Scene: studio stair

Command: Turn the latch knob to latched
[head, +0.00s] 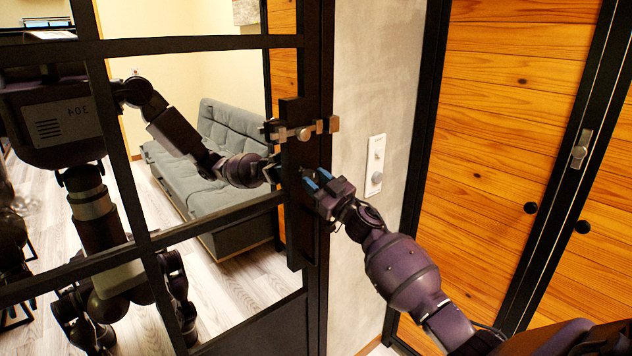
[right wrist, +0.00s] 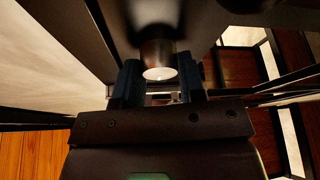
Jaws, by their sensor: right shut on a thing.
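The latch knob (right wrist: 158,52) is a short round dark metal cylinder with a pale end face, in the right wrist view. My right gripper (right wrist: 157,88) is shut on it, one dark blue finger on each side. In the head view my right gripper (head: 313,181) reaches in from the lower right to the black door upright, and its blue fingertips hide the knob. A metal latch bar (head: 303,131) lies across the upright above the gripper. I cannot tell the knob's turned angle. My left gripper is not in view.
The black-framed glazed door (head: 200,43) fills the left, showing a reflection of my body and a grey sofa (head: 215,150). A plastered wall with a white switch plate (head: 376,165) stands just right of the gripper. Wooden doors (head: 500,130) are further right.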

